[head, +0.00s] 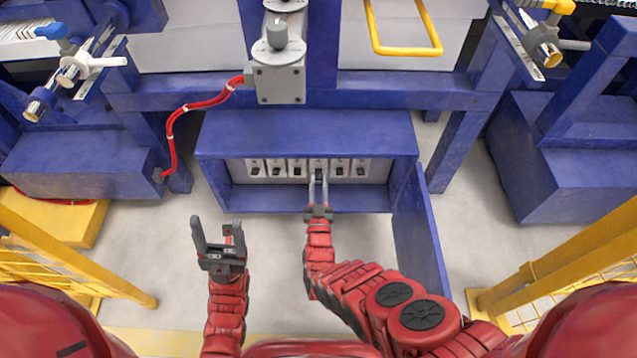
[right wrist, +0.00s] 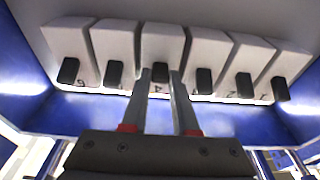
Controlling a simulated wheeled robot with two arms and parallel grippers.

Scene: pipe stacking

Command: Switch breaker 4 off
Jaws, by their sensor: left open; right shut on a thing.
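A row of white breakers with black levers sits inside an open blue box (head: 305,135). Breaker 4 (head: 318,162) is fourth from the left in the head view. In the right wrist view the row is reversed, and breaker 4 (right wrist: 162,45) is third from the left, with a "4" below its lever (right wrist: 160,72). My right gripper (head: 318,178) reaches into the box and is shut on that lever, with one finger on each side. My left gripper (head: 217,228) is open and empty, outside the box at its lower left.
The neighbouring breakers 3 (right wrist: 204,55) and 5 (right wrist: 114,48) stand close on both sides. The box's blue door (head: 420,245) hangs open at the right. A red cable (head: 180,115) runs left of the box. Yellow rails stand at both sides.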

